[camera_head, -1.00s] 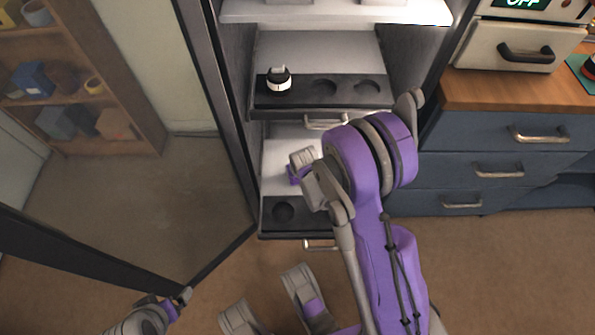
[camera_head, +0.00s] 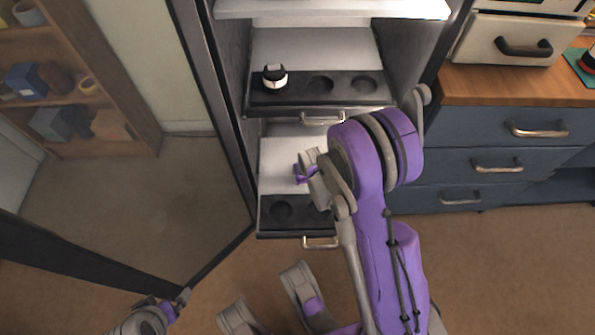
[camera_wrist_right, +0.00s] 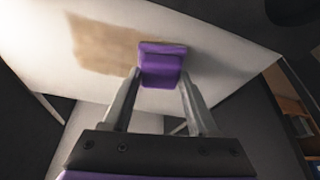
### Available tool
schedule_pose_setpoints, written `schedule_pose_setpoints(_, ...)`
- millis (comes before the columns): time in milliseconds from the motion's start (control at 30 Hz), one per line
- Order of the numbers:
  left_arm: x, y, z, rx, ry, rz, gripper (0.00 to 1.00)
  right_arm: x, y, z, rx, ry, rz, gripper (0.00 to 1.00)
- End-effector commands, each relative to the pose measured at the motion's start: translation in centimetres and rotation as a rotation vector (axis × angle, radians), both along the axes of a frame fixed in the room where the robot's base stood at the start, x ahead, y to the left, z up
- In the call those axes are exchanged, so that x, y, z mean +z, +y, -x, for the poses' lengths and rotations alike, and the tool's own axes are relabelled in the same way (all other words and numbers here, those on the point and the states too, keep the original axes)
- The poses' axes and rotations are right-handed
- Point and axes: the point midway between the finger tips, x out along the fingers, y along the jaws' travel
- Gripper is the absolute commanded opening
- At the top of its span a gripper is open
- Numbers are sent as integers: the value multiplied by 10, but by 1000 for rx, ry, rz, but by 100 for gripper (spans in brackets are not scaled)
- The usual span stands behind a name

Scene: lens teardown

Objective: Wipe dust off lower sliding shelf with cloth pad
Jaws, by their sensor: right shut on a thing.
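The lower sliding shelf (camera_head: 277,163) is pulled out inside the tall cabinet, with a pale flat surface and a dark front strip with round recesses. It fills the upper part of the right wrist view (camera_wrist_right: 45,55). My right gripper (camera_wrist_right: 160,80) is shut on the purple cloth pad (camera_wrist_right: 162,66), which is at the shelf surface. A brown dust patch (camera_wrist_right: 100,43) lies left of the pad and reaches its edge. In the head view my right arm hides the shelf's right part. My left gripper (camera_head: 181,298) is at the lower left near the glass door's bottom corner; its jaws are unclear.
An upper shelf (camera_head: 300,97) stands above, with a black-and-white lens part (camera_head: 274,77) in its left recess. The open glass door (camera_head: 120,200) bounds the left side. Blue drawers (camera_head: 490,160) under a wooden counter (camera_head: 500,85) stand to the right.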

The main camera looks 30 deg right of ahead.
Motion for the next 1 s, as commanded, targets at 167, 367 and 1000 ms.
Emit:
schedule_pose_setpoints(167,0,0,0,0,0,0,100,1,-8,5,0,0,1,0)
schedule_pose_setpoints(367,-2,0,0,0,0,0,100,-1,-20,12,-2,0,0,0)
schedule_pose_setpoints(1000,-3,0,-1,0,-1,0,100,-2,-55,34,-2,2,1,0)
